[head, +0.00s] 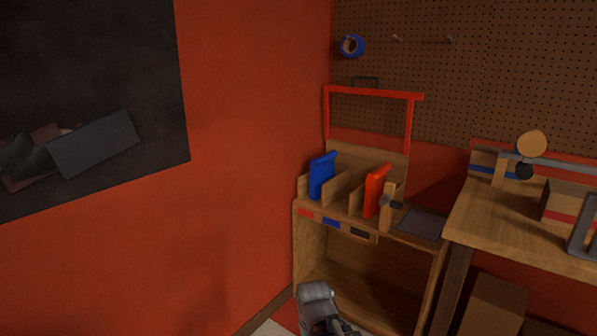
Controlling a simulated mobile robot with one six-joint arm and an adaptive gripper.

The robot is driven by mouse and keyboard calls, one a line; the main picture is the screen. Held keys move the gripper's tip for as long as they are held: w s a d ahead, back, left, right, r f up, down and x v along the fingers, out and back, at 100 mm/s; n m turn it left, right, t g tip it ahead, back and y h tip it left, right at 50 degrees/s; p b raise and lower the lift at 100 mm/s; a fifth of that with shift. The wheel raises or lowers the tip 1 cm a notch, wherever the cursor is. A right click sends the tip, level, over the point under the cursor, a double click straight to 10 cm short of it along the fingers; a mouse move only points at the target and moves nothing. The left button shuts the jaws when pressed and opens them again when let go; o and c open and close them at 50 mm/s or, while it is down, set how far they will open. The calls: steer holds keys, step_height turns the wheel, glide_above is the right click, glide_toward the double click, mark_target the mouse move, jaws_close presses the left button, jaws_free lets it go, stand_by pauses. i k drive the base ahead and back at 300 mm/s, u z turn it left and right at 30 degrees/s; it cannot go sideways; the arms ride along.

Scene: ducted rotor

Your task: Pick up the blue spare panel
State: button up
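The blue spare panel (321,176) stands upright in the left slot of a wooden divided rack (340,190) on top of a wooden shelf unit. A red panel (375,191) stands in a slot to its right. A part of my arm, grey and dark, shows at the bottom centre, in front of and below the shelf. It is well apart from the blue panel. Its fingertips are not clearly visible, so I cannot tell if it is open or shut.
A red frame (374,92) rises behind the rack. A small wooden post (386,209) and a dark flat plate (423,223) are right of the red panel. A wooden workbench (510,228) stands at the right. A red wall (240,150) closes the left side.

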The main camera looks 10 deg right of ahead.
mark_target(322, 168)
steer(key=u, duration=0.2)
steer(key=i, duration=0.95)
steer(key=z, duration=0.1)
